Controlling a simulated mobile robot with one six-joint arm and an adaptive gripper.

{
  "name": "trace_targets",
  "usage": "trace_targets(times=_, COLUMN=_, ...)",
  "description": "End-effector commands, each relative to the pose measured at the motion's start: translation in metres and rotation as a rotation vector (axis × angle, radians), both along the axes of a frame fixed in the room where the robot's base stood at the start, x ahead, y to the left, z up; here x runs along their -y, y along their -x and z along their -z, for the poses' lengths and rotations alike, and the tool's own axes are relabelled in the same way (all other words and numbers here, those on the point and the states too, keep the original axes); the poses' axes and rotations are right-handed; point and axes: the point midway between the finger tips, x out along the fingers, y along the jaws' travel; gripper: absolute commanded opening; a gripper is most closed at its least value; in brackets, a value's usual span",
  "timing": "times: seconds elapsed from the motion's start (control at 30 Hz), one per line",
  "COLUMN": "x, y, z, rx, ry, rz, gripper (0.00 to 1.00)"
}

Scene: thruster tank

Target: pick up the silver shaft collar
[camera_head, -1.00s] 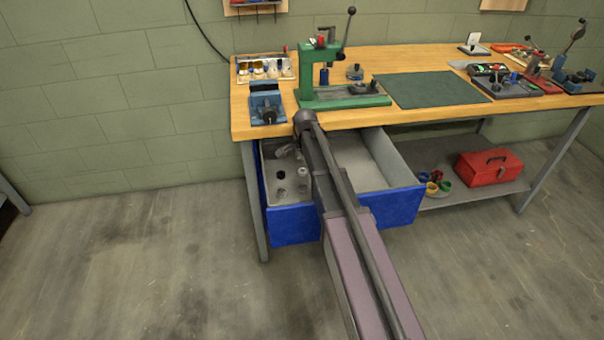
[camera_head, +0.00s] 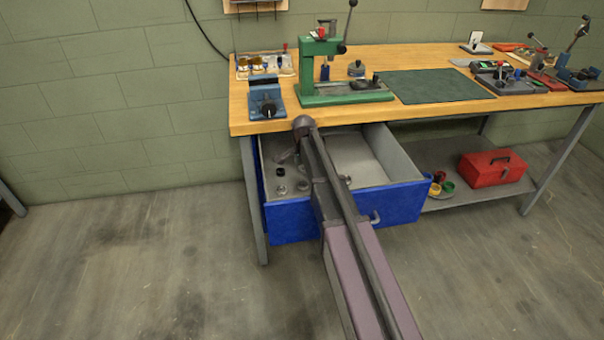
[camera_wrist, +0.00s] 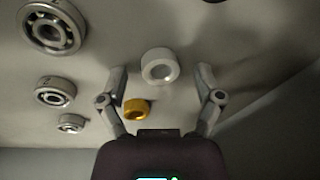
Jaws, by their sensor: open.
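In the wrist view, a pale silver ring-shaped collar (camera_wrist: 160,66) lies on the grey drawer floor. It appears between and slightly beyond the fingertips of my gripper (camera_wrist: 160,72), which is open and empty. A smaller yellow, brass-like collar (camera_wrist: 136,107) lies closer, near the left finger. I cannot tell from this view how high the fingers are above the floor. In the head view, my arm reaches over the open blue drawer (camera_head: 292,222). My gripper is mostly hidden behind the arm there, and I cannot pick out the silver collar among the small parts.
Several bearings, including a large one (camera_wrist: 52,27), lie left of my gripper in the wrist view. The drawer wall (camera_wrist: 270,115) rises at right. The wooden bench top (camera_head: 420,60) overhangs the drawer's back. A red toolbox (camera_head: 492,168) sits on the lower shelf.

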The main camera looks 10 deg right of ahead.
Motion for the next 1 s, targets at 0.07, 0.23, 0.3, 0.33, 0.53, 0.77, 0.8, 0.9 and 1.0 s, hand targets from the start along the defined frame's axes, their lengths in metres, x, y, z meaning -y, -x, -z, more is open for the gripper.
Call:
trace_targets(times=0.07, x=0.0002, y=-0.0001, z=0.0011, rx=0.0, ry=0.0, rz=0.0, gripper=0.84)
trace_targets(times=0.23, x=0.0003, y=-0.0002, z=0.0005, rx=0.0, ry=0.0, rz=0.0, gripper=0.84)
trace_targets(times=0.3, x=0.0003, y=-0.0002, z=0.0005, rx=0.0, ry=0.0, rz=0.0, gripper=0.84)
trace_targets(times=0.33, x=0.0003, y=-0.0002, z=0.0005, rx=0.0, ry=0.0, rz=0.0, gripper=0.84)
trace_targets(times=0.53, x=0.0004, y=0.0, z=0.0005, rx=0.0, ry=0.0, rz=0.0, gripper=0.84)
trace_targets(times=0.77, x=0.0004, y=-0.0002, z=0.0006, rx=0.0, ry=0.0, rz=0.0, gripper=0.34)
trace_targets(times=0.8, x=0.0004, y=-0.0002, z=0.0006, rx=0.0, ry=0.0, rz=0.0, gripper=0.22)
trace_targets(times=0.9, x=0.0004, y=-0.0001, z=0.0006, rx=0.0, ry=0.0, rz=0.0, gripper=0.09)
trace_targets(times=1.0, x=0.0004, y=-0.0002, z=0.0006, rx=0.0, ry=0.0, rz=0.0, gripper=0.09)
